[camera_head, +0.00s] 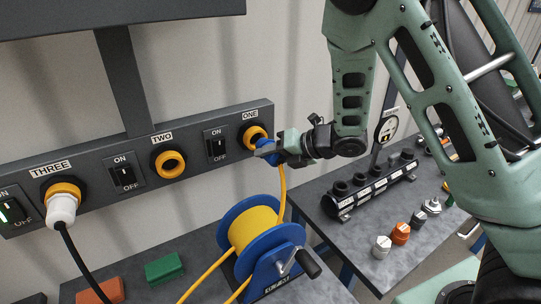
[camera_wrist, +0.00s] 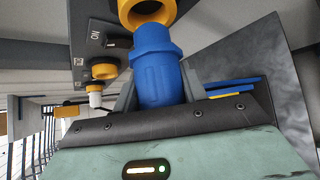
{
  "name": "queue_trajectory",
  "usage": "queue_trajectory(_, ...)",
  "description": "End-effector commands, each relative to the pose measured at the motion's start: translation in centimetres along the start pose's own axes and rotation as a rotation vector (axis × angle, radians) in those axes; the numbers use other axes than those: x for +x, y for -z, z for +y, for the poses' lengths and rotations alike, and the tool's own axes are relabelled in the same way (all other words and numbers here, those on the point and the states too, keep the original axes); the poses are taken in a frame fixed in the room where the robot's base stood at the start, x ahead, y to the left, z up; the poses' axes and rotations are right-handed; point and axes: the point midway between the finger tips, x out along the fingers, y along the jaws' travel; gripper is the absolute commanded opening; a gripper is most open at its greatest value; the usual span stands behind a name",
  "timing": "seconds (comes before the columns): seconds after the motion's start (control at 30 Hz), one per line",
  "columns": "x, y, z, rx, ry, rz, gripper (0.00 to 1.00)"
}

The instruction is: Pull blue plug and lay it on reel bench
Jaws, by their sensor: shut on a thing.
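The blue plug (camera_head: 264,147) is at the yellow-ringed socket ONE (camera_head: 250,133) at the right end of the wall panel. In the wrist view the plug (camera_wrist: 157,68) points at the yellow ring (camera_wrist: 148,10), its front end at or very close to it. I cannot tell how deep it sits. My gripper (camera_head: 281,149) is shut on the plug, with a finger on each side in the wrist view (camera_wrist: 157,97). A yellow cable (camera_head: 282,190) hangs from the plug to the blue reel (camera_head: 262,245) on the dark reel bench (camera_head: 205,262).
Socket TWO (camera_head: 169,162) is empty; socket THREE holds a white plug (camera_head: 61,206) with a black cable. Green (camera_head: 164,269) and orange (camera_head: 102,291) blocks lie on the bench, left of the reel. A second bench at right carries a black holder rack (camera_head: 370,188) and several caps.

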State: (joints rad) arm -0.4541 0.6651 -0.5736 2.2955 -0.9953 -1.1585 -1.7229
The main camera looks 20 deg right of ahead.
Motion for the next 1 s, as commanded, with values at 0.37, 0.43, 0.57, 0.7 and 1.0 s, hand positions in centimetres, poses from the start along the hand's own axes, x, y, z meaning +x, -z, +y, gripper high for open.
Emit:
queue_trajectory(0.37,-2.0,2.1,-0.1,0.001,0.000,-0.001,0.15)
queue_trajectory(0.43,-2.3,2.3,-0.1,0.000,0.000,-0.001,0.15)
queue_trajectory(0.57,-2.6,2.6,0.0,0.001,0.000,-0.001,0.15)
queue_trajectory(0.7,-2.6,2.6,0.0,0.000,0.000,-0.001,0.15)
queue_trajectory(1.0,-2.6,2.6,0.0,0.001,0.000,-0.001,0.15)
